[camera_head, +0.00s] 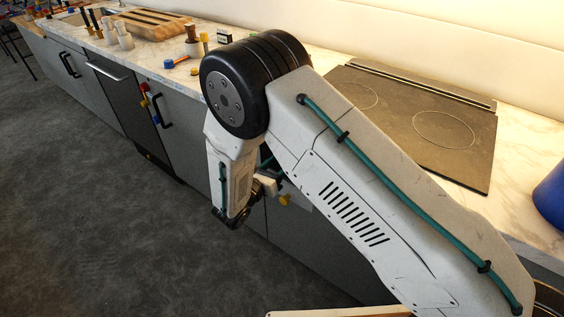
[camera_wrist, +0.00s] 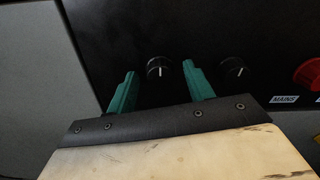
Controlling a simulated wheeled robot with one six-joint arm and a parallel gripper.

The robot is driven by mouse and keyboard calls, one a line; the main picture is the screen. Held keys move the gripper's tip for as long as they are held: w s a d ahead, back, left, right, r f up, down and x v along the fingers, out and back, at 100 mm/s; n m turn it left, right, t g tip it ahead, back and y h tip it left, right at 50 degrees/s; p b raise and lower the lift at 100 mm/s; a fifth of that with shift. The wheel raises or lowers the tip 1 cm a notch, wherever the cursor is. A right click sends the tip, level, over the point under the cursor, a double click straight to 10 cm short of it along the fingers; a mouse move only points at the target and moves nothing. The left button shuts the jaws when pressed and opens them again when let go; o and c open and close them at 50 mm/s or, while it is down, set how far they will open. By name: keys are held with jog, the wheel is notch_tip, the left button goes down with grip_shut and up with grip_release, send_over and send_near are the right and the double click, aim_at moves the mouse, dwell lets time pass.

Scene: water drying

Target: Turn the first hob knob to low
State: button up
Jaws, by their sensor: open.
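In the wrist view, a round black knob (camera_wrist: 157,65) with a short white mark sits on a dark panel (camera_wrist: 105,40). A second black knob (camera_wrist: 231,67) with a white mark sits to its right. My gripper (camera_wrist: 159,71) is open, its two green fingers on either side of the left knob in the picture. I cannot tell whether either finger touches it. In the head view, the dark hob (camera_head: 470,153) with ring outlines lies in the worktop behind my arm. My arm hides the knobs there.
A red knob or button (camera_wrist: 309,72) sits right of the knobs, above a MAINS label (camera_wrist: 285,99). In the head view, a blue object (camera_head: 551,197) stands on the marble worktop (camera_head: 520,140) at right. A wooden board (camera_head: 150,22) lies at far left. Open floor (camera_head: 90,200) lies left.

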jog(key=shift+x, duration=0.9)
jog(key=c, duration=1)
